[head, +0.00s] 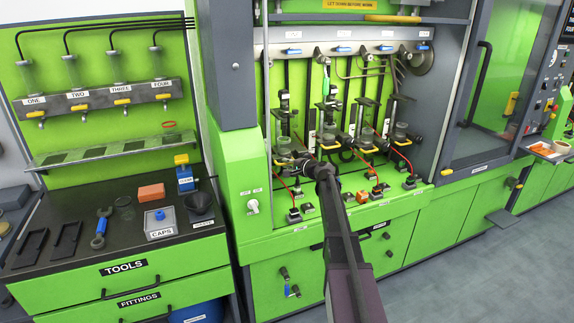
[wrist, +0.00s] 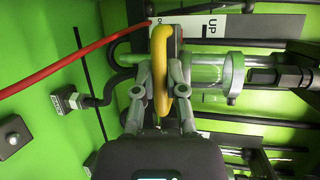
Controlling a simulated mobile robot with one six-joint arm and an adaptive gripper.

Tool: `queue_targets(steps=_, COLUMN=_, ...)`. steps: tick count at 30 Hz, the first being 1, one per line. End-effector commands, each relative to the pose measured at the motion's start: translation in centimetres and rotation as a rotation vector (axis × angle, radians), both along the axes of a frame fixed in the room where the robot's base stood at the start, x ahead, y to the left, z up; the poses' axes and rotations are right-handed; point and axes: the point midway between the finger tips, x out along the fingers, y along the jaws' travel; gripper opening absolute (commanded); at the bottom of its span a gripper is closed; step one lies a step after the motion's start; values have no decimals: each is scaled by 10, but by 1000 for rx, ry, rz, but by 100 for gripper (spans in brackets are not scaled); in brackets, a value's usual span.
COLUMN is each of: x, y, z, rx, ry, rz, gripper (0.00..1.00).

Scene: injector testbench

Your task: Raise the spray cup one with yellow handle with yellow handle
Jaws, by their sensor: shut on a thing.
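The yellow handle (wrist: 158,48) stands upright between the fingers of my gripper (wrist: 158,75) in the wrist view. My gripper is shut on it, with a finger on either side. The clear spray cup one (wrist: 208,72) lies just right of the handle in that picture, joined to dark fittings. In the head view my arm reaches into the bench bay at its left end, and my gripper (head: 293,160) is just below spray cup one (head: 284,144).
An UP label (wrist: 211,24) is behind the cup. A red cable (wrist: 70,62) and a black hose with a connector (wrist: 70,99) run close on the left. More spray cups (head: 366,136) stand to the right. A tool bench (head: 90,240) is at left.

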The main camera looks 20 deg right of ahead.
Motion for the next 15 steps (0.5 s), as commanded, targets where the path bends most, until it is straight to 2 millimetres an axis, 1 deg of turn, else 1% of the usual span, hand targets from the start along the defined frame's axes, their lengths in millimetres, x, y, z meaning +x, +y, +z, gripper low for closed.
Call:
queue_targets(steps=1, x=1, y=0, z=9, rx=3, ry=-1, rz=-1, gripper=0)
queue_targets(steps=9, x=1, y=0, z=32, rx=3, ry=-2, rz=-1, gripper=0)
queue_targets(steps=15, x=1, y=0, z=40, rx=4, ry=-2, rz=-1, gripper=0)
